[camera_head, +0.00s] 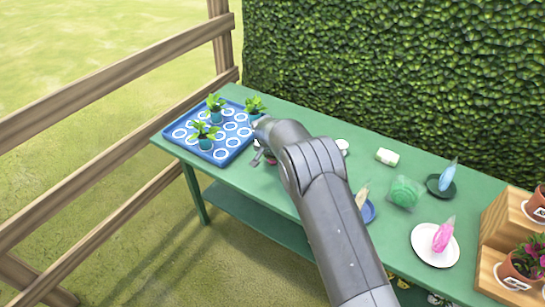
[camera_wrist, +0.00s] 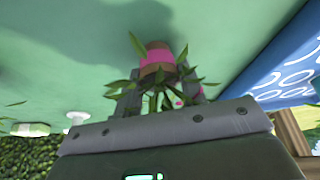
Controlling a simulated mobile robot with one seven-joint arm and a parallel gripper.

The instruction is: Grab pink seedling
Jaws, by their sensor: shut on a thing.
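My gripper (camera_wrist: 155,90) is shut on the pink seedling, with a finger on each side. The seedling's pink pot (camera_wrist: 156,58) shows beyond the fingers in the wrist view, with thin green leaves spreading around them. In the head view my gripper (camera_head: 262,153) is over the green table, just right of the blue tray (camera_head: 222,156). My arm hides most of the seedling there. I cannot tell whether the pot touches the table. The tray also shows at the right of the wrist view (camera_wrist: 290,72).
Three seedlings in teal pots stand on the tray: left (camera_head: 204,135), back (camera_head: 215,108) and right (camera_head: 254,108). Plates with small bags, including a pink bag (camera_head: 442,237), lie on the table's right. A wooden stand (camera_head: 497,238) with potted flowers is far right. A hedge (camera_head: 400,80) rises behind.

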